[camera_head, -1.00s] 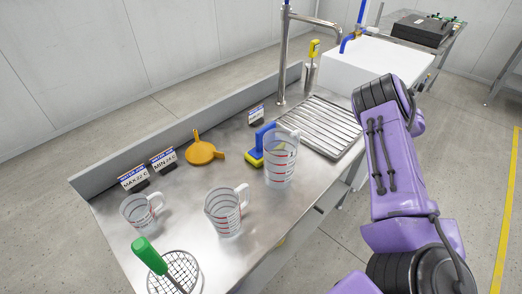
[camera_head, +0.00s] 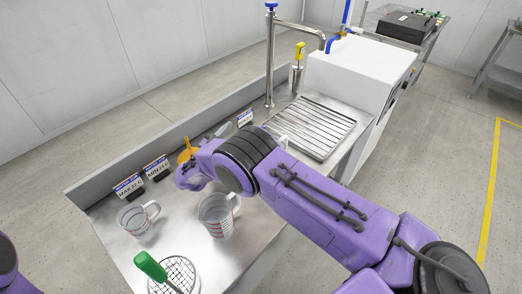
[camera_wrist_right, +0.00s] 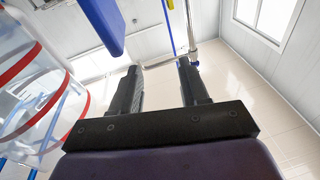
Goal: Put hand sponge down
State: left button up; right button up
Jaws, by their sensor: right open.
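The hand sponge is hidden behind my right arm in the head view. In the right wrist view, a blue piece that looks like its handle (camera_wrist_right: 101,22) shows at the top, left of the jaws and apart from them. My right gripper (camera_wrist_right: 162,67) is open, with nothing between its fingers. In the head view my right arm reaches across the steel counter (camera_head: 255,255), and its fingers cannot be made out. A clear jug with red lines (camera_wrist_right: 38,90) stands close on the left in the wrist view. My left gripper is out of view.
Two clear measuring jugs (camera_head: 138,218) (camera_head: 217,214) stand on the counter's front part. A green-handled strainer (camera_head: 150,266) is nearest. Two label signs (camera_head: 129,187) (camera_head: 157,167) line the back edge. A ribbed drain rack (camera_head: 318,125) and tap (camera_head: 271,60) lie beyond my arm.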

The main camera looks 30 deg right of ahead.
jog(key=s+a+f+g, duration=0.2)
jog(key=s+f+g, duration=0.1)
jog(key=s, duration=0.1)
jog(key=shift+y, duration=0.3)
jog(key=p+x, duration=0.3)
jog(key=x, duration=0.6)
jog(key=shift+d+p, duration=0.25)
jog(key=shift+p, duration=0.1)
jog(key=shift+w+d+f, duration=0.15)
jog(key=shift+w+d, duration=0.05)
jog(key=shift+d, duration=0.2)
grip_shut()
